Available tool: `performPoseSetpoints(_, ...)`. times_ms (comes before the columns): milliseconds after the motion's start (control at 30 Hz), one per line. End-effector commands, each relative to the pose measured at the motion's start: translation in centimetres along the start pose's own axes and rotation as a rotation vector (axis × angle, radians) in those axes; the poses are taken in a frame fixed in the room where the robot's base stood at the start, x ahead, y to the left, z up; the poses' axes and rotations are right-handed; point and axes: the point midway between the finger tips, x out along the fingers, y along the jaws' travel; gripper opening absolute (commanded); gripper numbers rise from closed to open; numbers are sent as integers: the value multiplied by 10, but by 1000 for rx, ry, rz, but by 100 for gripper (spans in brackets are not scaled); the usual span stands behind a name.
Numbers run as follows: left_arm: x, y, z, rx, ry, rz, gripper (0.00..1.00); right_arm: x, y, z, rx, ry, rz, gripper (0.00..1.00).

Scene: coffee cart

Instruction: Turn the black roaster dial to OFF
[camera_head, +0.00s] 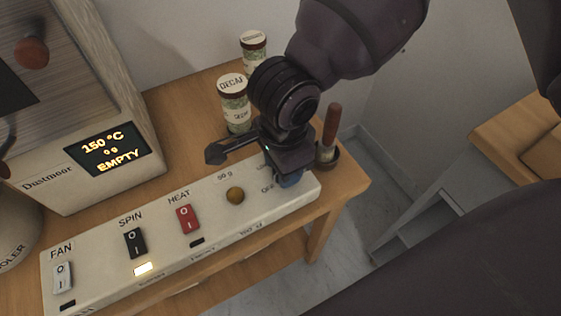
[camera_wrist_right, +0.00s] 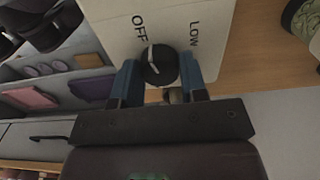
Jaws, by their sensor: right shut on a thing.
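The black roaster dial (camera_wrist_right: 161,66) shows in the right wrist view, a round knob with a white pointer line, on the cream control panel (camera_wrist_right: 105,22). The line points up and slightly left, towards the OFF mark (camera_wrist_right: 140,28); the LOW mark (camera_wrist_right: 194,35) is to the right. My right gripper (camera_wrist_right: 160,80) is shut on the dial, with a blue finger on each side. In the head view my right gripper (camera_head: 288,180) is at the right end of the panel (camera_head: 217,228) and hides the dial. My left gripper is not in view.
The panel carries FAN (camera_head: 62,276), SPIN (camera_head: 135,242) and HEAT (camera_head: 187,218) switches and a brown round knob (camera_head: 235,195). A lamp (camera_head: 143,269) glows below SPIN. The roaster display (camera_head: 108,150) reads 150 °C, 0 g, EMPTY. A DECAF jar (camera_head: 234,105) stands behind the panel.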

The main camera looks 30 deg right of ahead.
Motion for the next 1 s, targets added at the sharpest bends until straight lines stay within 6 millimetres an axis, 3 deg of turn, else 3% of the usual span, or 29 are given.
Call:
performPoseSetpoints(400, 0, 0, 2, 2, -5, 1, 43, 0, 0, 0, -4, 0, -1, 16)
performPoseSetpoints(433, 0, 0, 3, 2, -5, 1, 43, 0, 0, 0, -4, 0, -1, 44)
performPoseSetpoints(567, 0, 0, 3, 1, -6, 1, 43, 0, 0, 0, -4, 0, -1, 64)
performPoseSetpoints(1000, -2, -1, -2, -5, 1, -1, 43, -8, 4, 3, -4, 1, -5, 65)
